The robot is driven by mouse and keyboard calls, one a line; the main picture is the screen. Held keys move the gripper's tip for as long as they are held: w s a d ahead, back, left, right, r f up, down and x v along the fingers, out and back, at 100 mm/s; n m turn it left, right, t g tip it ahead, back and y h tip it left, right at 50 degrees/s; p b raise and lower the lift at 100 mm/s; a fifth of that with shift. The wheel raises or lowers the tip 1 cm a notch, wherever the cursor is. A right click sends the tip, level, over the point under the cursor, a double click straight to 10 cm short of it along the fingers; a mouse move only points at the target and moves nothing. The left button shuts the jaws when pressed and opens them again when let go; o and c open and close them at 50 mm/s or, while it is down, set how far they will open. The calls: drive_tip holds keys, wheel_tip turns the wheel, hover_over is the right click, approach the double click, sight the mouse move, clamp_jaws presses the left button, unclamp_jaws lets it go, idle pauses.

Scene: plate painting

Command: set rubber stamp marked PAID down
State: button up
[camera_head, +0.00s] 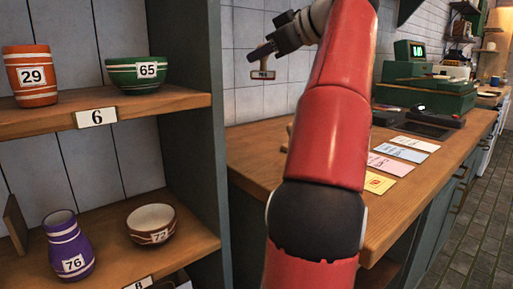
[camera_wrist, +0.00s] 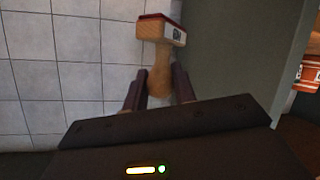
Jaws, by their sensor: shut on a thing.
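My gripper (camera_head: 263,52) is shut on the wooden handle of the rubber stamp (camera_head: 263,75) and holds it in the air above the back left part of the counter (camera_head: 250,146). In the wrist view the stamp (camera_wrist: 161,35) has a pale wooden block with a dark red edge and a white label, which is partly legible. Its handle (camera_wrist: 160,78) is between the two fingers of my gripper (camera_wrist: 160,90). In the head view my red arm covers the middle of the counter.
A shelf unit (camera_head: 196,60) with numbered pots stands at the left, close to my gripper. Several coloured cards (camera_head: 390,165) lie along the counter, with a green cash register (camera_head: 425,85) behind them. A tiled wall (camera_head: 245,35) is behind the counter.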

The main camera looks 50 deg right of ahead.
wheel_tip(320, 180, down, 19)
drive_tip(key=b, duration=0.6)
drive_tip(key=shift+r, duration=0.1)
drive_tip(key=shift+f, duration=0.2)
drive_tip(key=o, duration=0.8)
drive_tip(key=shift+r, duration=0.3)
drive_tip(key=a+v, duration=0.1)
drive_tip(key=v, duration=1.1)
drive_tip(key=shift+d, duration=0.45)
